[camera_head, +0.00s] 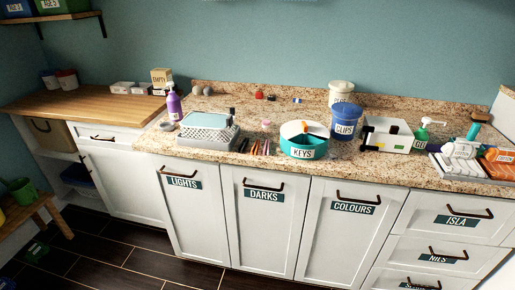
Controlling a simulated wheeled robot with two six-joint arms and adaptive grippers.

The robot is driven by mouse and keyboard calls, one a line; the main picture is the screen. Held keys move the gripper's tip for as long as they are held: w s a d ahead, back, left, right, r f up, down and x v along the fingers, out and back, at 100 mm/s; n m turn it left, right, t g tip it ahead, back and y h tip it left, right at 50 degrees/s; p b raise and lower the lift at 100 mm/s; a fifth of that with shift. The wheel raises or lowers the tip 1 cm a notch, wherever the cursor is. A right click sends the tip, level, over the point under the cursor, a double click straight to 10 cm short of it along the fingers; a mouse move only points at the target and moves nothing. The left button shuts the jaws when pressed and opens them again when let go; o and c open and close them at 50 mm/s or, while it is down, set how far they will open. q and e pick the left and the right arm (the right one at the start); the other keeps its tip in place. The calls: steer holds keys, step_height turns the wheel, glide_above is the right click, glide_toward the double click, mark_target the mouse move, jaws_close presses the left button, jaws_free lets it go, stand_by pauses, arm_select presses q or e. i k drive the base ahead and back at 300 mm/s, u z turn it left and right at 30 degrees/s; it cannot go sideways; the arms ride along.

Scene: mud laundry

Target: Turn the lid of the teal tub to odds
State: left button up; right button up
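The teal tub (303,153) stands on the granite counter near its front edge, right of the middle. Its front label reads KEYS. Its round lid (296,129) is mostly white, with an orange patch and a darker area on the right side. Any marking for odds on the lid is too small to read. Neither of my grippers shows in the head view, so nothing is touching the tub or its lid in what I see.
A blue CLIPS tub (345,122) stands close to the right, with a white box (386,136) beyond it. Several pens or pegs (262,147) and a grey basket (207,132) lie to the left. The counter (255,105) behind the teal tub is mostly clear.

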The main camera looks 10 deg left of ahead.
mark_target(291, 130)
steer(key=z, duration=0.9)
steer(key=i, duration=1.3)
steer(key=u, duration=0.25)
